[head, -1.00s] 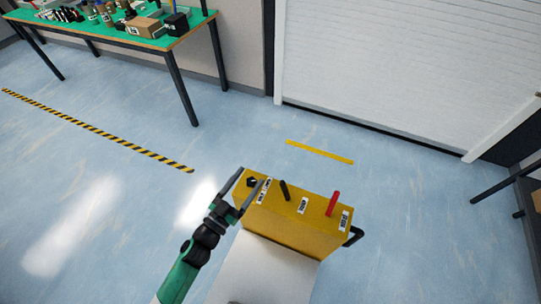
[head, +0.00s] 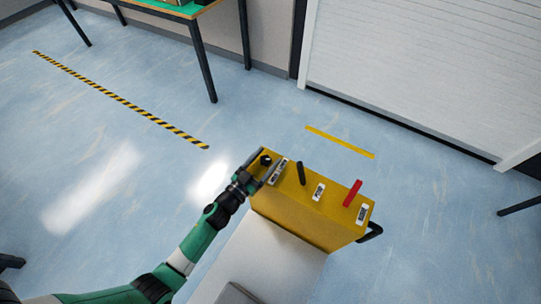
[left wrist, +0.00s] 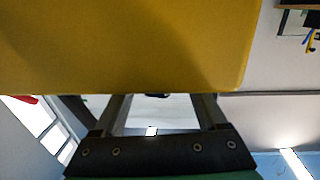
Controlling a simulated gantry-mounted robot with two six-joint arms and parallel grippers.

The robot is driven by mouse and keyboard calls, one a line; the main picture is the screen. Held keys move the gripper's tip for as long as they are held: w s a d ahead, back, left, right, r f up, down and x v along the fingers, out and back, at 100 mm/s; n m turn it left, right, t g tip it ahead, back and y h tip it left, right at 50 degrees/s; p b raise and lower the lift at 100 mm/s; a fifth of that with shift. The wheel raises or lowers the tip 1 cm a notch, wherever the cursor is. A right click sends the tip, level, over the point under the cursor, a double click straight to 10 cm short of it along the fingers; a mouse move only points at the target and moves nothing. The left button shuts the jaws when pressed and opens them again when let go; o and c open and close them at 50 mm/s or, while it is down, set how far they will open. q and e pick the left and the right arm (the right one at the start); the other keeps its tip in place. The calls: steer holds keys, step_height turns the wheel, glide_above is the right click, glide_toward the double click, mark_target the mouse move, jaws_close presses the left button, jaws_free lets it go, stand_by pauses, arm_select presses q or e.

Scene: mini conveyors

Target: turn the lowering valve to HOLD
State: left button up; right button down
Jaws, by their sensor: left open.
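A yellow box (head: 310,211) carries a black knob (head: 266,159) at its left end, a black lever (head: 301,173) in the middle and a red lever (head: 352,193) toward the right. White labels sit beside them, too small to read, so I cannot tell from lettering which is the lowering valve. My left gripper (head: 264,164) is open at the left end, its fingers on either side of the knob in the head view; contact cannot be told. In the left wrist view, the yellow box (left wrist: 130,45) fills the upper part and hides the fingertips. My right gripper is not in view.
A pale grey surface (head: 262,262) adjoins the box's near side. A dark handle (head: 371,232) sticks out at its right end. A green-topped table (head: 185,10) stands at the back left, and a white shutter (head: 420,70) is behind.

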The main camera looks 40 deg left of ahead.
arm_select(q)
steer(key=shift+w+a, duration=0.15)
steer(key=shift+w, duration=1.1)
jaws_close()
